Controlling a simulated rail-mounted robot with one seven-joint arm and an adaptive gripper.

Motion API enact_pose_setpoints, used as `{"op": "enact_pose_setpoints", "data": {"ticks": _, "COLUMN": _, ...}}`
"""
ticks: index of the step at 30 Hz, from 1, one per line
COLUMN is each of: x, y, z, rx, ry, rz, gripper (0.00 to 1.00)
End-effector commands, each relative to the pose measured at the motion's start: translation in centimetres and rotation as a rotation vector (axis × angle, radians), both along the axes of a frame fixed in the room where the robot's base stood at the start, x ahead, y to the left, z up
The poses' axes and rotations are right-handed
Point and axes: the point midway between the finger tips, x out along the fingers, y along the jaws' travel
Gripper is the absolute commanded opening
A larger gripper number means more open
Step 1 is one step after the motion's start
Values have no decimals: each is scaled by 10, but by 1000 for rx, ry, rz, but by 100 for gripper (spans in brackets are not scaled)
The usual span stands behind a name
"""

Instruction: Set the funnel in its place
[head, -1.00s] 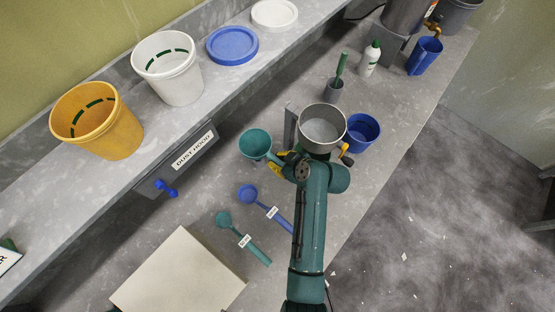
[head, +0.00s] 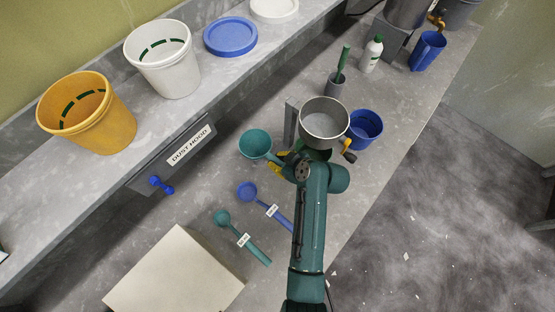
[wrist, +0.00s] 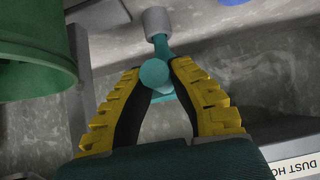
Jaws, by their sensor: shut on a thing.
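The funnel (head: 255,144) is teal with a wide round mouth. In the head view it stands out to the left of my gripper (head: 283,163), mouth upward, over the bench. In the wrist view my gripper (wrist: 153,78) is shut on a teal round-ended part of it (wrist: 154,73), between the two yellow-ribbed fingers. A grey cylindrical piece (wrist: 157,20) shows beyond that part; I cannot tell whether it belongs to the funnel. A metal bowl (head: 324,119) is close to the right of the funnel, with something green beneath it. My wrist hides part of that area.
A blue cup (head: 364,130) stands right of the metal bowl; an upright plate (head: 290,125) stands left. Pails occupy the left shelf.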

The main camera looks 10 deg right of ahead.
Motion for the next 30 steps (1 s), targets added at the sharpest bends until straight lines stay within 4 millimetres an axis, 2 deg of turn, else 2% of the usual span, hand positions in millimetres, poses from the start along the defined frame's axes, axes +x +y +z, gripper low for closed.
{"op": "enact_pose_setpoints", "data": {"ticks": 16, "x": 0, "y": 0, "z": -18, "rx": 0, "ry": 0, "rz": 0, "gripper": 0}}
{"op": "enact_pose_setpoints", "data": {"ticks": 26, "x": 0, "y": 0, "z": -18, "rx": 0, "ry": 0, "rz": 0, "gripper": 0}}
{"op": "enact_pose_setpoints", "data": {"ticks": 27, "x": 0, "y": 0, "z": -18, "rx": 0, "ry": 0, "rz": 0, "gripper": 22}}
{"op": "enact_pose_setpoints", "data": {"ticks": 30, "x": 0, "y": 0, "z": -18, "rx": 0, "ry": 0, "rz": 0, "gripper": 41}}
